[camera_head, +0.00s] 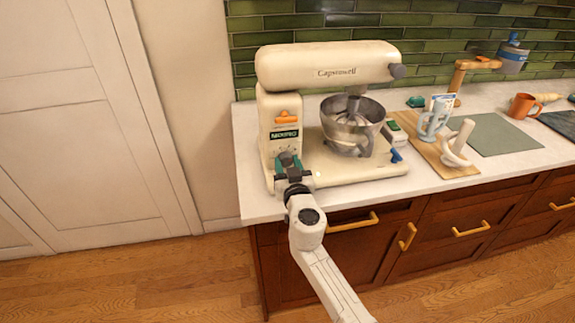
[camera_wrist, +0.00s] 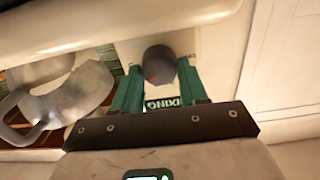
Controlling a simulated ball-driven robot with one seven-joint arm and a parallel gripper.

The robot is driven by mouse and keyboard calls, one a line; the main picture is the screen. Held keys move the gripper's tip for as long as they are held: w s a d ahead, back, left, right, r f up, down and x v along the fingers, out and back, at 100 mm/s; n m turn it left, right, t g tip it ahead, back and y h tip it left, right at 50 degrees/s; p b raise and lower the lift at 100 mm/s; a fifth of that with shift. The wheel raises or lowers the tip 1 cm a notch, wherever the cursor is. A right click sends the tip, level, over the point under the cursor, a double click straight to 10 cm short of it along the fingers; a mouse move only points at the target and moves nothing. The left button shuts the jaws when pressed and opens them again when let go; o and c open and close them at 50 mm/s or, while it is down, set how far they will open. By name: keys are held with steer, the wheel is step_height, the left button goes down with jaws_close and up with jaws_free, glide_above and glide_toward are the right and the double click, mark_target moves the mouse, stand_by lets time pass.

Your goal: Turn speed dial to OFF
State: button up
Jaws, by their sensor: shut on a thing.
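The cream stand mixer (camera_head: 330,62) stands at the left end of the counter. Its speed dial (camera_wrist: 158,65) is a dark grey round knob with a small red mark, between the green fingers of my gripper (camera_wrist: 159,72) in the wrist view. The fingers are shut on the dial, one on each side. In the head view my gripper (camera_head: 289,168) is at the lower front of the mixer's column and hides most of the dial. The dial's setting cannot be read.
A steel bowl (camera_head: 352,124) sits under the mixer head. An orange lever (camera_head: 286,117) and a dark green label (camera_head: 285,134) are above the dial. A white door (camera_head: 75,130) is at the left.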

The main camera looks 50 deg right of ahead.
steer(key=c, duration=0.4)
